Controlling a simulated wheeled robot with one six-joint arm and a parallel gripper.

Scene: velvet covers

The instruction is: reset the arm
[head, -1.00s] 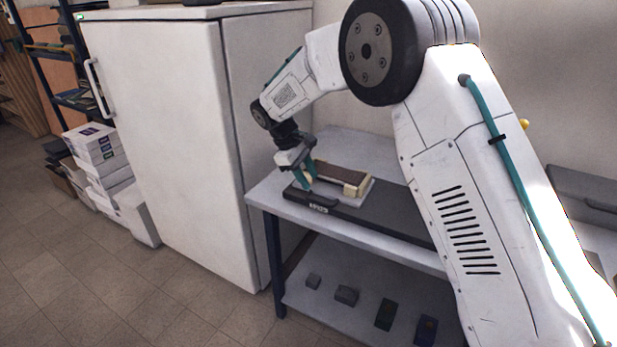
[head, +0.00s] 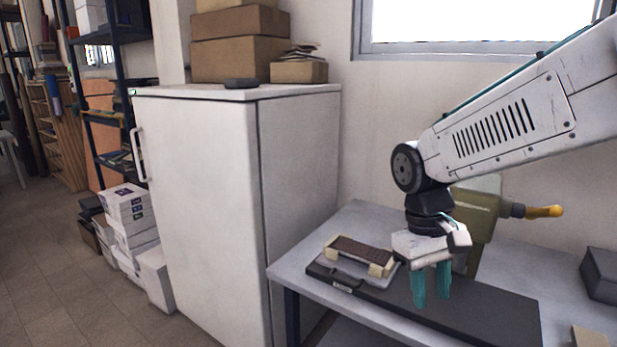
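My gripper (head: 431,288) hangs from my white arm in the head view, its two teal fingers pointing down. A gap shows between the fingers, and nothing is seen in it. The gripper is in front of an olive-green machine with a yellow-orange handle (head: 543,212) and to the right of a brown block with cream ends (head: 361,255). That block rests on a grey plate on the dark mat (head: 480,310) of the table. The fingers appear apart from the block. How high the fingertips are above the mat is hard to tell.
A tall white cabinet (head: 205,210) stands left of the grey table (head: 345,222), with cardboard boxes (head: 240,58) on top. A dark grey box (head: 602,275) sits at the right. White boxes (head: 130,225) are stacked on the floor at the left.

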